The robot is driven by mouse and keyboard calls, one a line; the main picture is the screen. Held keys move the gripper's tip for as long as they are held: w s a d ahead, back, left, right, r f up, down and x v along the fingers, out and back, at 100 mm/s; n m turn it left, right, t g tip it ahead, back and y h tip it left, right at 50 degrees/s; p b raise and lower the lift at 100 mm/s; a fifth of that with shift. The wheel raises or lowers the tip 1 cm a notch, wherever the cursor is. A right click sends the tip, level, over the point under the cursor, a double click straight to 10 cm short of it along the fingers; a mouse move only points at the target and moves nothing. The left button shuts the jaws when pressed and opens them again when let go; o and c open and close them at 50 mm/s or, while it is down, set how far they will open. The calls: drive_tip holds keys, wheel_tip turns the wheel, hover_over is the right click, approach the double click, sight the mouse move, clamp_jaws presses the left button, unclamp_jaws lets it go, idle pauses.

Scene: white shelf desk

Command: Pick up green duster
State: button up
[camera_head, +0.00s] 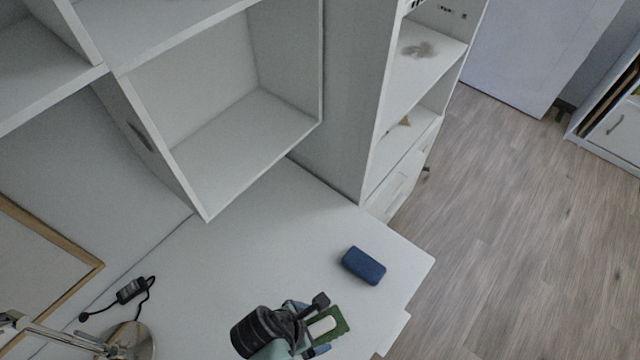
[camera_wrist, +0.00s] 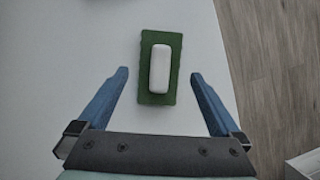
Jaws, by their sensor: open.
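The green duster (camera_wrist: 160,97) is a flat green rectangle with a white rounded block on top, and it lies on the white desk. In the wrist view it sits ahead of my gripper (camera_wrist: 160,82), roughly between the lines of the two blue fingers. The fingers are wide apart and nothing is held. In the head view the duster (camera_head: 342,317) shows beside my gripper (camera_head: 318,325) near the desk's right edge, partly hidden by it. I cannot tell the exact height of the fingers over the desk.
A blue case (camera_head: 363,265) lies on the white desk (camera_head: 260,240) behind the duster. A lamp base (camera_head: 130,342) and a black cabled device (camera_head: 131,290) are at the left. Shelves (camera_head: 250,130) overhang the back. The desk's right edge drops to wooden floor.

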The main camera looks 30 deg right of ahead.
sight(318, 328)
drive_tip(key=shift+a+x, duration=0.1)
drive_tip(key=shift+x, duration=1.25)
drive_tip(key=shift+a+x, duration=0.15)
drive_tip(key=shift+x, duration=1.15)
drive_tip(key=shift+c, duration=0.3)
